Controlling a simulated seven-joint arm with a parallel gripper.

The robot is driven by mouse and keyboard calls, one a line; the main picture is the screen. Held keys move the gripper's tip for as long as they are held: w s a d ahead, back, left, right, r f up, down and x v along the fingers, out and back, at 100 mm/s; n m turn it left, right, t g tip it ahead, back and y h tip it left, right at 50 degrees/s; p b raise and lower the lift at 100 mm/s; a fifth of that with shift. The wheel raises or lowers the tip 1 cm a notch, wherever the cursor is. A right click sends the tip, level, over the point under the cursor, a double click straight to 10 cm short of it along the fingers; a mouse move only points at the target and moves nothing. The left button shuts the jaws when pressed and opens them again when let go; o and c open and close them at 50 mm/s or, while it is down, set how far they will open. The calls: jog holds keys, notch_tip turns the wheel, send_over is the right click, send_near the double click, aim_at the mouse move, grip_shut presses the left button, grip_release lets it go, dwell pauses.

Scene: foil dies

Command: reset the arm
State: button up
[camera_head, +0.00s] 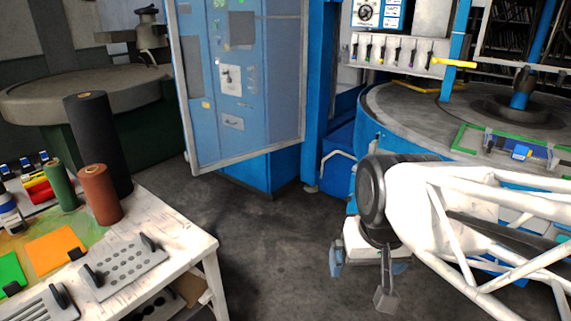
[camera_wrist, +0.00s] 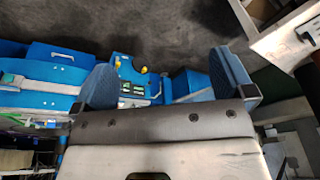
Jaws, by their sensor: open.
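My gripper (camera_head: 361,283) hangs at the end of my white arm on the right of the head view. It is over the dark floor, to the right of the white table and in front of the blue machine. Its two fingers are apart with nothing seen between them. In the wrist view my gripper (camera_wrist: 170,82) shows two blue-grey fingers spread wide, with the floor and blue machine parts beyond them.
The white table (camera_head: 188,232) at left holds a perforated plate (camera_head: 125,268), black (camera_head: 98,140), green (camera_head: 61,186) and brown (camera_head: 99,193) rolls, and coloured sheets. A blue cabinet (camera_head: 245,85) stands behind. Dark floor (camera_head: 270,260) between table and arm is clear.

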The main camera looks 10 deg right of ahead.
jog(key=shift+s+f+n, duration=0.2)
jog(key=shift+s+f, duration=0.05)
jog(key=shift+s, duration=0.2)
jog(key=shift+s+f+n, duration=0.2)
jog(key=shift+s, duration=0.25)
